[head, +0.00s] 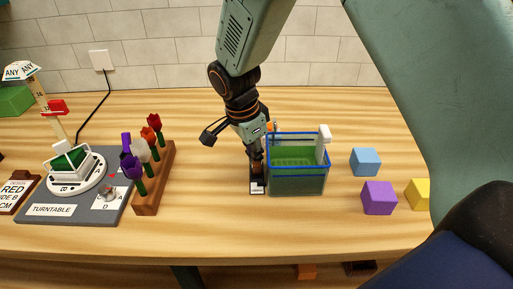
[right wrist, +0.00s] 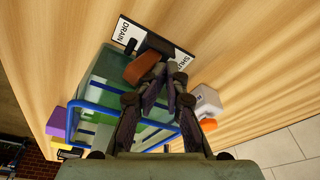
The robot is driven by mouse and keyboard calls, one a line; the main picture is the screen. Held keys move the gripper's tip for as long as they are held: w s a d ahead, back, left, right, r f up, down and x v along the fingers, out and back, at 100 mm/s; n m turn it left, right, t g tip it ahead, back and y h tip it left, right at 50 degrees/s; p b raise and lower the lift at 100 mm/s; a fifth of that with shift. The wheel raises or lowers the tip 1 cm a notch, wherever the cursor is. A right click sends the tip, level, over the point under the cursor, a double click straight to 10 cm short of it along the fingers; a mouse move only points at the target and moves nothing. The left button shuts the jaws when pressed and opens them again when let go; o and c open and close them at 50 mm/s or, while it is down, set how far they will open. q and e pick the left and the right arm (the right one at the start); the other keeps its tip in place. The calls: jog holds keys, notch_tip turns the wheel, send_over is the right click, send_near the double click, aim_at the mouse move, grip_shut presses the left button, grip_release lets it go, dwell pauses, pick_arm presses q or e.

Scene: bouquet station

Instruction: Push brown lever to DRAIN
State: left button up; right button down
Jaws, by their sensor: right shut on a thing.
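The brown lever (right wrist: 143,68) shows in the right wrist view, on a dark mount beside the clear green-tinted tank (head: 297,183). A label plate reads DRAIN (right wrist: 125,33) at its left end and SHUT (right wrist: 184,61) at its right end, partly covered. My right gripper (right wrist: 172,78) is shut at the lever, its fingertips against it; the exact contact is partly hidden. My left gripper is not in view.
Blue (head: 365,162), purple (head: 379,198) and yellow (head: 417,194) blocks lie right of the tank. A wooden rack (head: 152,190) of flowers and a grey turntable base (head: 75,205) stand on the left. The table is clear between rack and tank.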

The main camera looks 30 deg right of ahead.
jog(key=shift+s+f, duration=0.2)
jog(key=shift+s, duration=0.25)
jog(key=shift+w+r+p, duration=0.2)
jog(key=shift+r+p, duration=0.15)
jog(key=shift+p, duration=0.05)
jog(key=shift+r, duration=0.35)
jog(key=shift+w+r+p, duration=0.15)
jog(key=shift+r+p, duration=0.7)
jog(key=shift+p, duration=0.05)
jog(key=shift+r+p, duration=0.75)
jog(key=shift+r, duration=0.2)
notch_tip(320, 180, up, 2)
jog(key=shift+r+p, duration=0.2)
jog(key=shift+p, duration=0.75)
